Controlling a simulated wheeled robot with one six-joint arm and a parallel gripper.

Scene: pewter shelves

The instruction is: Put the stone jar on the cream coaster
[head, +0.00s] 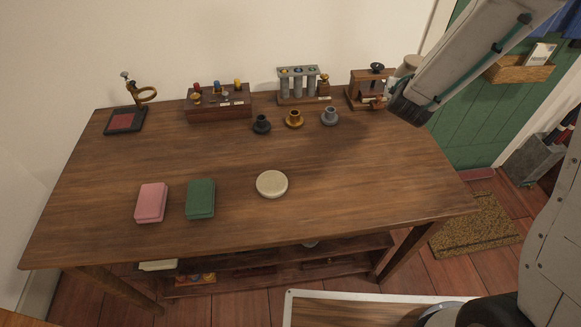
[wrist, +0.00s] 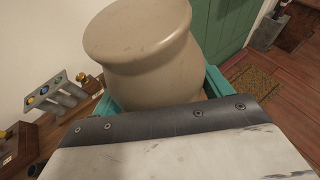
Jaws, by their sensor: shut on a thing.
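The stone jar (wrist: 145,55) is a beige, rounded pot with a wide flat top, large in the wrist view. My gripper (wrist: 160,92) is shut on it, with teal fingers at both sides of its body. In the head view the jar (head: 407,65) shows only partly behind my arm, near the table's back right corner. My gripper (head: 408,102) is mostly hidden there. The cream coaster (head: 272,184) is a pale round disc lying bare on the middle of the table, well to the left and nearer than the jar.
A pink box (head: 151,203) and a green box (head: 200,199) lie left of the coaster. Three small cups, the middle one brass (head: 294,118), stand behind it. Wooden racks (head: 304,86) line the table's back. The table right of the coaster is clear.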

